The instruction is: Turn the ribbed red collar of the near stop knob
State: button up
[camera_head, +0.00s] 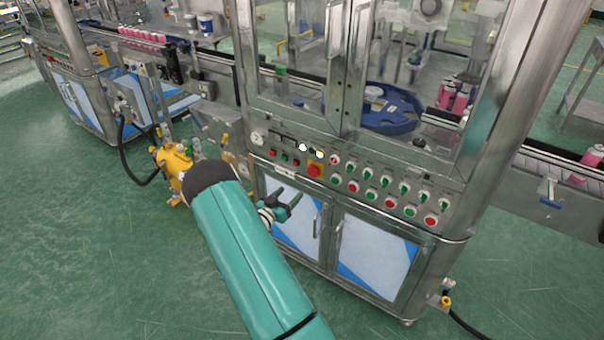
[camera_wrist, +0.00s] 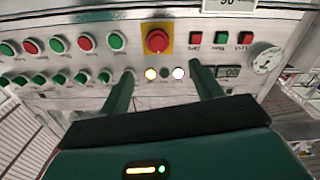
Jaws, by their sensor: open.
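The red stop knob (camera_head: 315,170) sits on a yellow square plate on the machine's front control panel. In the wrist view, the knob (camera_wrist: 157,40) shows from the front, at the top centre on its yellow plate (camera_wrist: 157,29). The ribs of its collar are too small to make out. My gripper (camera_head: 291,196) is in front of the machine, below and left of the knob in the head view. In the wrist view, my gripper (camera_wrist: 162,68) is open and empty. Its two fingers point towards the panel, on either side of the knob's column, apart from the knob.
Red and green buttons (camera_wrist: 86,41) crowd the panel beside the knob. Lit lamps (camera_wrist: 164,73), a small display (camera_wrist: 228,72) and a round gauge (camera_wrist: 265,58) are close by. Cabinet doors (camera_head: 375,258) with handles lie below. Open green floor (camera_head: 70,240) lies at left.

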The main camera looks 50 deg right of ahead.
aim_at(312, 173)
jog(key=d, duration=1.3)
jog(key=shift+w+d, duration=0.25)
jog(key=shift+w, duration=0.15)
jog(key=shift+r, duration=0.1)
jog(key=shift+c, duration=0.5)
jog(key=c, duration=0.9)
